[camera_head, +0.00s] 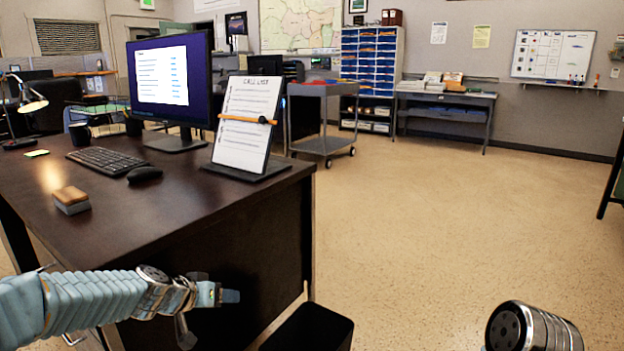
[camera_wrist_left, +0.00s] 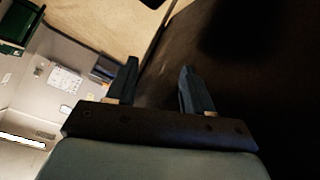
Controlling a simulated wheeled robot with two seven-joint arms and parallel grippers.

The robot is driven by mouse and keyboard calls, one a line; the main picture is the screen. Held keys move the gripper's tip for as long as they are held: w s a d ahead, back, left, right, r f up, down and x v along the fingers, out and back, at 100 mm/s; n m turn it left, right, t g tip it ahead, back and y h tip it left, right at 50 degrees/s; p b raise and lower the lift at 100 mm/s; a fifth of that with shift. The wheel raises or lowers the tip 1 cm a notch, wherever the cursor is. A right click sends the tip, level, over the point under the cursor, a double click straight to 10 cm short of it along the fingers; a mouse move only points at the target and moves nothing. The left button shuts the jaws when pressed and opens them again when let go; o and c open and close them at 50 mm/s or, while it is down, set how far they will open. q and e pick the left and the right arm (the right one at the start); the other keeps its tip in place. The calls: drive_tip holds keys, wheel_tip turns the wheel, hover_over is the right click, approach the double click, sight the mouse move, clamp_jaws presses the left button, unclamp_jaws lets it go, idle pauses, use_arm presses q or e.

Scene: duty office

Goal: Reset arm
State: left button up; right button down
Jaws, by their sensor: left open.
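My left arm comes in from the lower left in the head view. Its gripper (camera_head: 228,296) is in front of the dark side of the desk, below the desktop. In the left wrist view the two fingers of the left gripper (camera_wrist_left: 157,90) stand apart with nothing between them. Part of my right arm (camera_head: 532,328) shows at the lower right of the head view. The right gripper's fingers are out of the frame.
The dark desk (camera_head: 100,215) carries a monitor (camera_head: 170,82), keyboard (camera_head: 106,160), mouse (camera_head: 145,174), call list stand (camera_head: 245,125) and a wood-topped block (camera_head: 70,200). A black bin (camera_head: 312,330) stands below the desk's near corner. The floor to the right is clear.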

use_arm(q)
drive_tip(key=s+d+f+n+g+y+p, duration=0.1)
drive_tip(key=s+f+g, duration=0.15)
drive_tip(key=f, duration=0.45)
drive_tip(key=s+d+f+g+p, duration=0.1)
drive_tip(key=s+f, duration=0.3)
drive_tip(key=f, duration=0.4)
drive_tip(key=s+d+f+n+g+p, duration=0.1)
drive_tip(key=s+d+f+g, duration=0.1)
drive_tip(key=s+f, duration=0.5)
drive_tip(key=s+d+f+n+g+p, duration=0.1)
drive_tip(key=s+d+f, duration=0.4)
drive_tip(key=s, duration=1)
wheel_tip(320, 180, down, 3)
drive_tip(key=shift+s+r+g+p, duration=0.2)
drive_tip(key=shift+g+p, duration=0.25)
drive_tip(key=shift+g, duration=0.3)
